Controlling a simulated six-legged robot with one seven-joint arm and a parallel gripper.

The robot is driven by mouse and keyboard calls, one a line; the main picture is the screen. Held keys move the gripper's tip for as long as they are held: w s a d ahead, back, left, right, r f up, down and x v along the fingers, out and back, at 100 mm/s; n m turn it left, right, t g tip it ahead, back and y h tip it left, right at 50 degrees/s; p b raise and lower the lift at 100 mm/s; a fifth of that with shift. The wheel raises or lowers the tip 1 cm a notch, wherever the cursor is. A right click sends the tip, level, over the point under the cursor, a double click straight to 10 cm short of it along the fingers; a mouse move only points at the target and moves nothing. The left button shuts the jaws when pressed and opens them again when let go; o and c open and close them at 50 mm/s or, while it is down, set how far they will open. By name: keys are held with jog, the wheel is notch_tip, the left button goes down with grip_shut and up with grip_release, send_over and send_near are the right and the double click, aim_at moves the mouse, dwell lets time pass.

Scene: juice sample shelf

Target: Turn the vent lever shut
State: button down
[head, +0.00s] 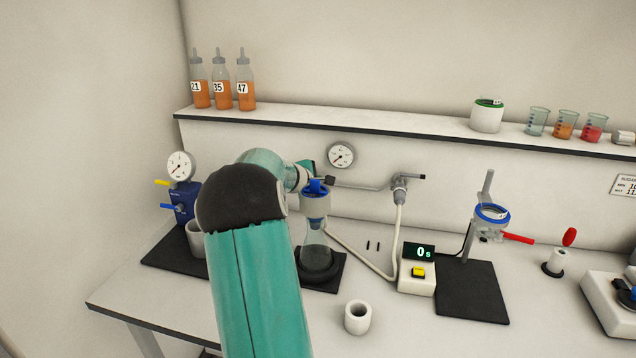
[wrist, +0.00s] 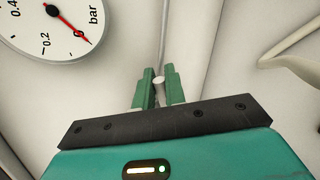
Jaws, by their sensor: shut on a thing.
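My gripper (wrist: 159,88) is in the middle of the wrist view. Its two green fingers are shut on a small pale, round-ended piece (wrist: 159,80). I cannot tell from its shape whether this piece is the vent lever. In the head view my arm reaches toward the wall, close to a round gauge (head: 341,155) and a flask with a blue-topped collar (head: 316,203). The fingertips are not clear there.
A blue unit (head: 186,200) with yellow and blue handles stands left of my arm. A timer (head: 418,270) reading 0, a ring stand (head: 490,215) and a white cup (head: 358,317) are to the right. Bottles (head: 222,85) stand on the shelf.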

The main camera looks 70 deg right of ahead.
jog(key=shift+w, duration=0.1)
jog(key=c, duration=1.5)
grip_release()
jog(key=shift+c, duration=0.2)
